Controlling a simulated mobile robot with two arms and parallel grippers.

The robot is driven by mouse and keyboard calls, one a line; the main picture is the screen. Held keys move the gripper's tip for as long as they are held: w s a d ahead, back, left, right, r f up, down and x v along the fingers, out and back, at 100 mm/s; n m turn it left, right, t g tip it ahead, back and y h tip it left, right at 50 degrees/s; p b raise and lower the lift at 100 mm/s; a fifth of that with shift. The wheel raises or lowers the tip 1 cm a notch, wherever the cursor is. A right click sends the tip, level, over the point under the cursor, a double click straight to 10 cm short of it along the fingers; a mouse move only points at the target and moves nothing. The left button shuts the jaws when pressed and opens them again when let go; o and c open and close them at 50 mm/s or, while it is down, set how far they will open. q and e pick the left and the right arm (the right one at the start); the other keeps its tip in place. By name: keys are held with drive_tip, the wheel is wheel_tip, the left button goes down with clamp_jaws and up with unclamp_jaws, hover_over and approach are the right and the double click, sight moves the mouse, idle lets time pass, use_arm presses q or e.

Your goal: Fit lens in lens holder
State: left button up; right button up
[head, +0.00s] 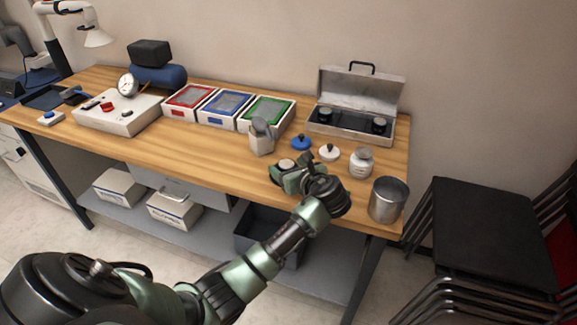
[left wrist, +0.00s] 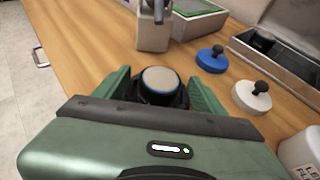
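My left gripper (head: 290,172) is low over the front right part of the bench. In the left wrist view its two green fingers (left wrist: 160,92) stand on either side of a black round piece with a blue ring and a pale disc-shaped top (left wrist: 160,80). Its pale top also shows in the head view (head: 287,163). I cannot tell whether the fingers touch it, whether it rests on the bench, or which part is lens and which holder; its lower part is hidden. My right gripper is not in view.
A blue knobbed disc (head: 301,143), a white knobbed disc (head: 329,152), a white jar (head: 361,161) and a metal cup (head: 387,199) are nearby. A grey-white tool holder (head: 260,143) stands left. An open metal case (head: 350,125) is behind. The bench's front middle is clear.

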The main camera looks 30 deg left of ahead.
use_arm(q)
drive_tip(key=shift+r, duration=0.1)
drive_tip(key=v, duration=1.2)
idle(0.4)
